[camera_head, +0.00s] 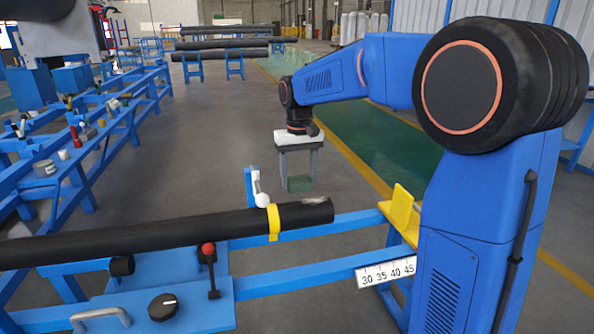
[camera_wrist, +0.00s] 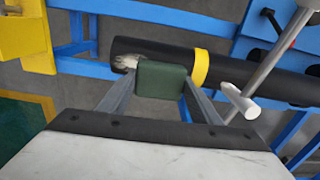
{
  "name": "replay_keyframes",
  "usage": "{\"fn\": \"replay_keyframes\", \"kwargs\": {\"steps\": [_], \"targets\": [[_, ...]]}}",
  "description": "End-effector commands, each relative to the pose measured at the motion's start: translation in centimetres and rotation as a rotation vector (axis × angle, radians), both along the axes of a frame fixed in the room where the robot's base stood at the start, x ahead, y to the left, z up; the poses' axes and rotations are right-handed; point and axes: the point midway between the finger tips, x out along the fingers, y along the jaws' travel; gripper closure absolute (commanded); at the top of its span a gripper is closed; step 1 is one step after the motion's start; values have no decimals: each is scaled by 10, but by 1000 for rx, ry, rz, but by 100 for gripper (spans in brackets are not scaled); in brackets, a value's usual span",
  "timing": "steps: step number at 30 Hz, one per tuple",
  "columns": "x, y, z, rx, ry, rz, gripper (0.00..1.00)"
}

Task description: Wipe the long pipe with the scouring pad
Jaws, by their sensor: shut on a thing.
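The long pipe (camera_head: 150,232) is black and lies across a blue frame in the head view, with a yellow band (camera_head: 273,222) near its right end. A greyish-white smudge shows near that end of the pipe (camera_wrist: 228,70) in the wrist view. The scouring pad (camera_head: 300,184) is a small dark green block, also seen in the wrist view (camera_wrist: 162,79). My gripper (camera_head: 298,176) is shut on the pad. It holds the pad beyond the pipe in the head view, seemingly apart from it. In the wrist view the pad overlaps the pipe's edge beside the smudge.
A white-tipped lever (camera_head: 261,194) stands beside the pipe near the yellow band. A red-knobbed lever (camera_head: 209,262) is in front. A yellow bracket (camera_head: 401,212) and a ruler plate (camera_head: 387,271) are at the right. Blue racks with small parts line the left.

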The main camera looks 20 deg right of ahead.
Motion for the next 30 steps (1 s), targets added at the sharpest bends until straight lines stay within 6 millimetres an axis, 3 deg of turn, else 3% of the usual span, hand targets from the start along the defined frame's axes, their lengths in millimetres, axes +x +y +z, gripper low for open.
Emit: {"fn": "replay_keyframes", "kwargs": {"steps": [9, 30], "targets": [[-4, -3, 23, 0, -2, -1, 60], [0, -4, 24, 0, -1, -1, 60]]}}
